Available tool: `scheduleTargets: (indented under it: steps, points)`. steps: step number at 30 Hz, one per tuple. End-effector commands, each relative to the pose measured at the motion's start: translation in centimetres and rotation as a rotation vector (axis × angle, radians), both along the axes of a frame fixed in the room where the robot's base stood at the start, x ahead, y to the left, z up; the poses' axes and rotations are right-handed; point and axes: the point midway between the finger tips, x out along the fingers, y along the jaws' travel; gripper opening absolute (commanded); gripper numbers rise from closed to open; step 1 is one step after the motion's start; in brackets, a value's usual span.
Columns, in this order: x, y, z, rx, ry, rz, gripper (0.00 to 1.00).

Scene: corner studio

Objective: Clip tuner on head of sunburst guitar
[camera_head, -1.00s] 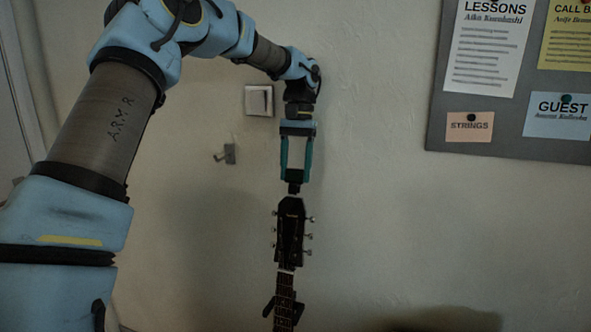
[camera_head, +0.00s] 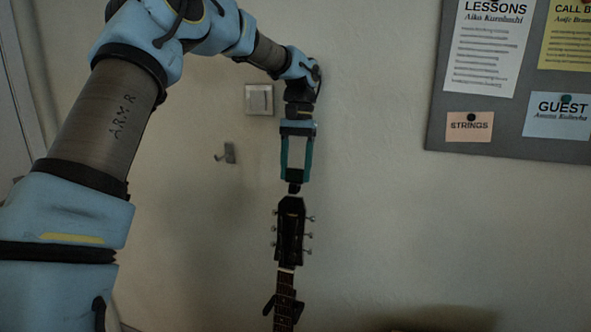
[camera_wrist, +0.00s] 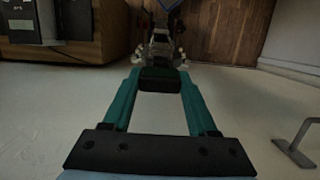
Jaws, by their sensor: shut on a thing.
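The guitar's black headstock (camera_head: 290,230) stands upright against the wall in the head view, with silver tuning pegs on both sides and the neck (camera_head: 284,300) below. The guitar body is out of that view. My gripper (camera_head: 295,181) points down just above the headstock. It is shut on a small black tuner (camera_head: 294,188), which also shows between the teal fingers in the wrist view (camera_wrist: 160,80). The tuner's lower end is very close to the headstock top; I cannot tell if they touch. In the wrist view, the pegs show just beyond the tuner.
A dark hanger (camera_head: 268,306) sits by the guitar neck. A wall hook (camera_head: 230,153) and a light switch (camera_head: 259,100) are to the left of my gripper. A notice board (camera_head: 440,120) hangs at right. A wooden cabinet (camera_wrist: 108,30) stands at left in the wrist view.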

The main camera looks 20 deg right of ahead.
Motion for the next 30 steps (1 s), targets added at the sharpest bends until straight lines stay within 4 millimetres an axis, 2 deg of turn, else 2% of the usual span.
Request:
scheduleTargets:
  steps: [30]
  points:
    - [-0.07, 0.10, -0.60, 0.001, -0.001, 0.000, 0.06]
